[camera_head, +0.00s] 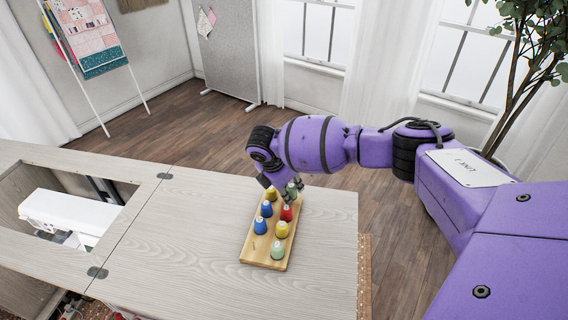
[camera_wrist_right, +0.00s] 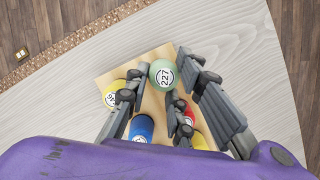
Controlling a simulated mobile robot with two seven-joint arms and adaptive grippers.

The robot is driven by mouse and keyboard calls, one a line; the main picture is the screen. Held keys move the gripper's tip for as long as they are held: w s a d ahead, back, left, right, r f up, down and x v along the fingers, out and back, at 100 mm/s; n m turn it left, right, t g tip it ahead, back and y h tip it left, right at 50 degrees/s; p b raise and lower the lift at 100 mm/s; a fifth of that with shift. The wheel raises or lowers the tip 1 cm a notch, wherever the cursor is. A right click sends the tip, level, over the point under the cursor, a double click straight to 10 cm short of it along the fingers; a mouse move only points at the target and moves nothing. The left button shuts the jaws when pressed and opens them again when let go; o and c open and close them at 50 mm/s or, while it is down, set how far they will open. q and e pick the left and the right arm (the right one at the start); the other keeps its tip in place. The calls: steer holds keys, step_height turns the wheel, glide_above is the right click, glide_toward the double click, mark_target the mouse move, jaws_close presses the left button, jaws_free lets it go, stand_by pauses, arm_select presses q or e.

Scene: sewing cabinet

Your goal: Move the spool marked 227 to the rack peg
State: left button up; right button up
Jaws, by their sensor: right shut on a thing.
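The green spool marked 227 (camera_wrist_right: 163,75) sits between the fingertips of my right gripper (camera_wrist_right: 163,66), which is shut on it; its label faces the wrist camera. In the head view the green spool (camera_head: 291,188) is partly hidden by the fingers of my right gripper (camera_head: 289,190). It is at the far end of the wooden rack (camera_head: 249,251); I cannot tell whether it is seated or slightly raised. No bare peg is clearly visible. My left gripper is not in view.
The rack also holds a red spool (camera_head: 286,214), blue spools (camera_head: 260,225), yellow spools (camera_head: 282,230) and a pale green spool (camera_head: 277,250) close together. The tabletop (camera_head: 180,240) left of the rack is clear. A white sewing machine (camera_head: 70,215) sits in the cabinet opening.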

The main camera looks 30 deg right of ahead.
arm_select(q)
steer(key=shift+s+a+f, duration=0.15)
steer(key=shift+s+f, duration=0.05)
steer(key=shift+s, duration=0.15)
arm_select(e)
steer(key=shift+f, duration=0.25)
steer(key=o, duration=0.5)
steer(key=shift+c, duration=0.2)
steer(key=o, duration=0.5)
steer(key=shift+o, duration=0.2)
steer(key=shift+s+a+r, duration=0.1)
steer(key=shift+a+r, duration=0.1)
steer(key=shift+r, duration=0.2)
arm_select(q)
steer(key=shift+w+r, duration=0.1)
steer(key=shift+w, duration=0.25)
arm_select(e)
steer(key=v, duration=1.1)
steer(key=shift+r, duration=0.15)
